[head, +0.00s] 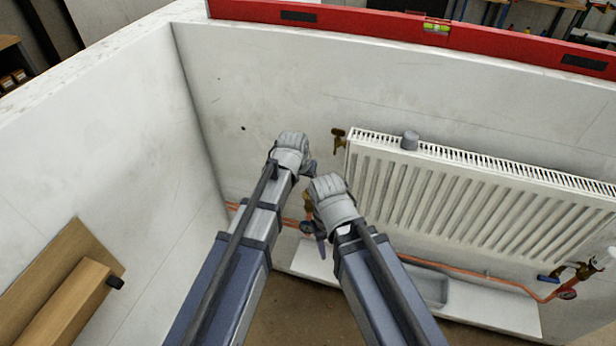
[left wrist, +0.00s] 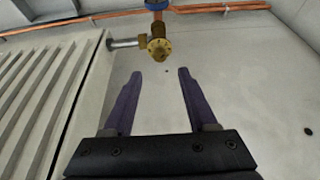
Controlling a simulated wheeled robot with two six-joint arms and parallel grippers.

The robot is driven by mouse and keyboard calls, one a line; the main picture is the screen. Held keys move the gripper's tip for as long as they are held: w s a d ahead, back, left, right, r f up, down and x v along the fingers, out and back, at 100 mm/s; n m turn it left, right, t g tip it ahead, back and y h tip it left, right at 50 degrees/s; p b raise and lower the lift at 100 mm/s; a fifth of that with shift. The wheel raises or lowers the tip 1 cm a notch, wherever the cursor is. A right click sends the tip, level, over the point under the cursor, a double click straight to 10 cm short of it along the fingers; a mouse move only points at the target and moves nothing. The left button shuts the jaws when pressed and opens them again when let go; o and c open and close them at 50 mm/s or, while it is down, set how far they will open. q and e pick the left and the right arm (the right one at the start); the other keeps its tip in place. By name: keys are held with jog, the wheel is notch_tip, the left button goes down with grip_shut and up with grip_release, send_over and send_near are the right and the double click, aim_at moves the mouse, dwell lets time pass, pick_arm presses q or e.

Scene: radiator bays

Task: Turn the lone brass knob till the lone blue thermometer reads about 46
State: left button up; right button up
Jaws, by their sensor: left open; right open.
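In the left wrist view a round brass knob (left wrist: 158,48) sits on a brass valve beside the radiator's edge. A blue round part (left wrist: 157,4), possibly the thermometer, is cut off by the top edge, so its reading cannot be seen. My left gripper (left wrist: 160,73) is open and empty, with the knob just beyond the gap between its fingertips. In the head view brass fittings (head: 308,203) show partly between my arms. My left gripper (head: 308,170) is above them. My right gripper (head: 316,236) is open below them, its fingers partly hidden by its wrist.
A white radiator (head: 470,200) fills the wall on the right, with another brass valve (head: 339,136) at its upper left. A blue-handled valve (head: 550,276) and a red gauge (head: 567,293) are at lower right. Copper pipe (head: 470,273) runs below. A side wall (head: 110,150) stands left.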

aim_at(308, 192)
pick_arm(q)
jog(key=b+x, duration=0.7)
jog(key=x, duration=0.1)
jog(key=shift+r, duration=0.1)
jog(key=shift+c, duration=0.4)
grip_shut()
dwell(0.3)
